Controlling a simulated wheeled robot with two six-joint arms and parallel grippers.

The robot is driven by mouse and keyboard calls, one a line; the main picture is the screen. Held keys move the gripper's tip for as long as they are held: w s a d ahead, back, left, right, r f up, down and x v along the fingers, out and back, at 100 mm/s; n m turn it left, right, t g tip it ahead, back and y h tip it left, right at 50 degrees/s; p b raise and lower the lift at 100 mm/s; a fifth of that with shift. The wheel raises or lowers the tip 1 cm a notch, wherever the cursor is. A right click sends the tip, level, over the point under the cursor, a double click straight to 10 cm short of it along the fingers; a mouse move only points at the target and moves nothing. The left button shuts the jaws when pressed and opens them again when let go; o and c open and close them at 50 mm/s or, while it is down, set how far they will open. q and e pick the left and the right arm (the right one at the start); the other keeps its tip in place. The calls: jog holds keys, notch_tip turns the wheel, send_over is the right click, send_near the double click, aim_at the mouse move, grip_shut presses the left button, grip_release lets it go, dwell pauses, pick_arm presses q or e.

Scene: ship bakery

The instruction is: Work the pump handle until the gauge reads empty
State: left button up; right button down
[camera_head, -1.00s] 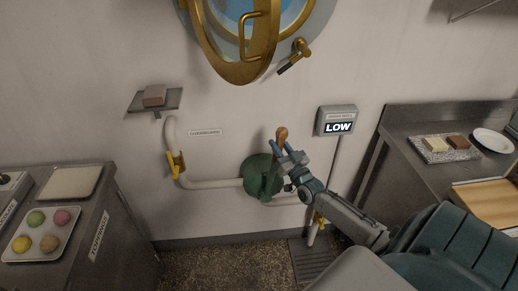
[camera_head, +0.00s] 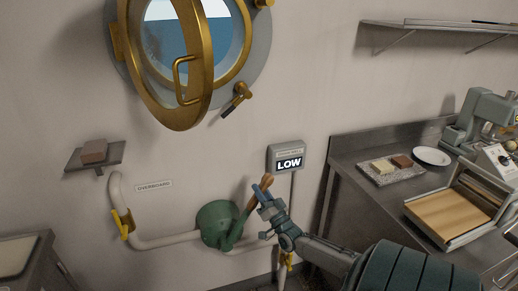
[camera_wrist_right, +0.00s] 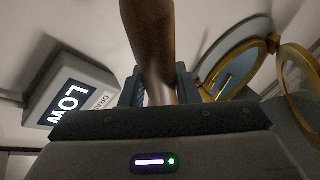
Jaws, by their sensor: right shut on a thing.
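The green bilge pump (camera_head: 219,225) is fixed low on the wall, with its lever handle tilted up to the right. The handle's brown wooden grip (camera_head: 266,182) is held by my right gripper (camera_head: 262,191), which is shut on it. In the right wrist view the wooden grip (camera_wrist_right: 150,45) rises between the fingers. The gauge (camera_head: 287,157) on the wall above right reads LOW; it also shows in the right wrist view (camera_wrist_right: 72,98). My left gripper is not in view.
A white pipe marked overboard, with a yellow valve lever (camera_head: 122,223), runs left of the pump. A small shelf (camera_head: 75,160) holds a brown block. A brass porthole (camera_head: 205,90) hangs open above. A steel counter (camera_head: 350,150) with trays stands to the right.

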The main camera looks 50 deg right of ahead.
jog(key=shift+s+f, duration=0.1)
jog(key=shift+f, duration=0.15)
jog(key=c, duration=1.3)
grip_release()
jog(key=shift+d, duration=0.1)
jog(key=shift+o, duration=0.9)
jog(key=shift+d, duration=0.15)
jog(key=shift+s+a+f, duration=0.1)
jog(key=shift+s+a, duration=0.1)
jog(key=shift+s, duration=0.05)
jog(key=b+v, duration=0.1)
jog(key=v, duration=0.9)
jog(key=shift+s+b, duration=0.2)
jog(key=shift+b, duration=0.1)
jog(key=shift+o, duration=0.2)
jog(key=shift+d, duration=0.1)
